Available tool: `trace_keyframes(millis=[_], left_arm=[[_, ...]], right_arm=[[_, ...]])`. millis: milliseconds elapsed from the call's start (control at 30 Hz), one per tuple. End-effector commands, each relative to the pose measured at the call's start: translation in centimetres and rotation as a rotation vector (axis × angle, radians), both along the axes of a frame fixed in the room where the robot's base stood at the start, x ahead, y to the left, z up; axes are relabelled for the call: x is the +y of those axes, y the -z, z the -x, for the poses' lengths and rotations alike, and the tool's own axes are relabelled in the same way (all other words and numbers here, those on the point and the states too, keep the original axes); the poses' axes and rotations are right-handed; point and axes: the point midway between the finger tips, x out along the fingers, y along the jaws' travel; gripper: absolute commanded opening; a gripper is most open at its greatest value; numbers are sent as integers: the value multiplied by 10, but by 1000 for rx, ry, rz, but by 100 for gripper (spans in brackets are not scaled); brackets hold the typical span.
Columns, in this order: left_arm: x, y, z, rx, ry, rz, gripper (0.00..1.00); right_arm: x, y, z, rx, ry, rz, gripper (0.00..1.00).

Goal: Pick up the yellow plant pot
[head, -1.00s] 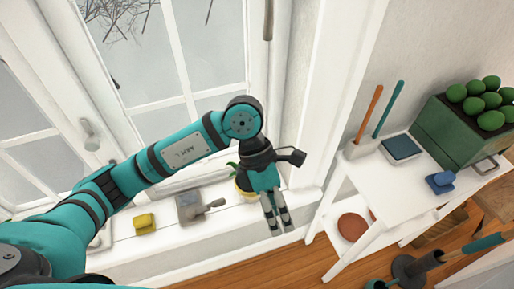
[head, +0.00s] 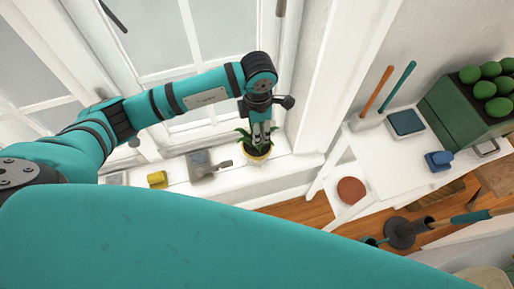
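The yellow plant pot (head: 257,160) stands on the white window sill, with a pale band at its rim and green leaves (head: 243,137) spreading from its top. My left gripper (head: 262,142) points down over the pot, its two fingers side by side among the leaves. The fingertips are partly lost against the plant, so I cannot tell whether they touch the pot or grip anything. My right gripper is not in view.
A grey tool (head: 203,166) and a yellow block (head: 157,179) lie on the sill left of the pot. The window frame is close behind. A white shelf table (head: 385,170) with a green crate (head: 455,110) stands at right.

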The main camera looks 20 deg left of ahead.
Motion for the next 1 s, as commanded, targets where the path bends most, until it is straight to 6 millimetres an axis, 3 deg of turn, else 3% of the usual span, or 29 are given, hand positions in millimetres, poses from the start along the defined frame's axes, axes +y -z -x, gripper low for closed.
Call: trace_keyframes(millis=[267,500,800,1000], left_arm=[[1,21,0,2,0,1,47],[3,56,-3,1,0,2,47],[4,62,-3,-1,1,3,47],[4,62,-3,-1,1,2,24]], right_arm=[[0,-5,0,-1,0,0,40],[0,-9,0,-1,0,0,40],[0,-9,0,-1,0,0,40],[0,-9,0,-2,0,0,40]])
